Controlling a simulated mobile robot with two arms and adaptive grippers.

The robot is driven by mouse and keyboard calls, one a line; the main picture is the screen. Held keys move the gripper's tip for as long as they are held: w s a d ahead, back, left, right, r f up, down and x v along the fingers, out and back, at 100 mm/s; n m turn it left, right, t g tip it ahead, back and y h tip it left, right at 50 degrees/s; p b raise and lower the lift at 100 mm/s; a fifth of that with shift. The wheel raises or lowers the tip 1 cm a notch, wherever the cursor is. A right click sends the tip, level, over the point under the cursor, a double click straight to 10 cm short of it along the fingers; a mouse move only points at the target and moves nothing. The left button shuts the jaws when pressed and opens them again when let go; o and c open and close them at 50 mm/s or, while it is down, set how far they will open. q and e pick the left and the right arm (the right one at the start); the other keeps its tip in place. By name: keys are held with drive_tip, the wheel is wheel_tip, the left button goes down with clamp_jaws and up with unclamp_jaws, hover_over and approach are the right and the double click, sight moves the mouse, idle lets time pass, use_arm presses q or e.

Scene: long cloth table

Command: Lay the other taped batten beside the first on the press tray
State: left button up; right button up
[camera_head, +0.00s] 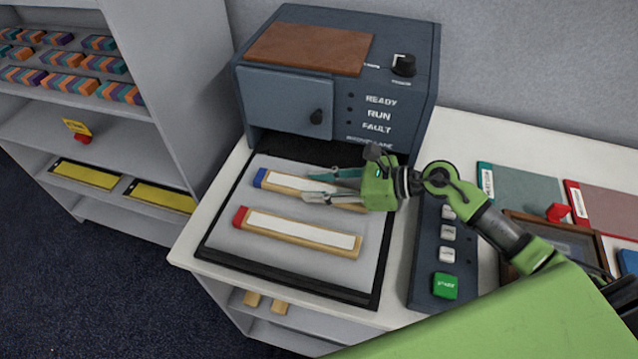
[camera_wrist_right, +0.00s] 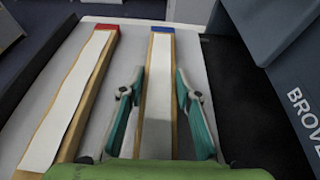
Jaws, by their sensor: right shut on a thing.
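A pale wooden batten with a white strip and a blue taped end (camera_head: 279,182) lies on the grey, dark-rimmed press tray (camera_head: 288,262). My left gripper is not in view.
A blue-grey press machine (camera_head: 290,98) stands directly behind the tray. A control panel with a green button (camera_head: 445,285) is right of the tray. Folders (camera_head: 525,188) and a framed tray lie further right. Shelves with striped blocks (camera_head: 65,85) stand at left.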

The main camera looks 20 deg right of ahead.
drive_tip(key=shift+f, duration=0.2)
drive_tip(key=o, duration=1.2)
drive_tip(key=shift+r, duration=0.1)
drive_tip(key=shift+r, duration=0.2)
drive_tip(key=b+v, duration=0.3)
drive_tip(key=v, duration=0.7)
drive_tip(key=shift+f, duration=0.25)
drive_tip(key=shift+b+v, duration=0.3)
drive_tip(key=shift+v, duration=0.8)
drive_tip(key=shift+w+a+r, duration=0.1)
drive_tip(key=shift+r, duration=0.1)
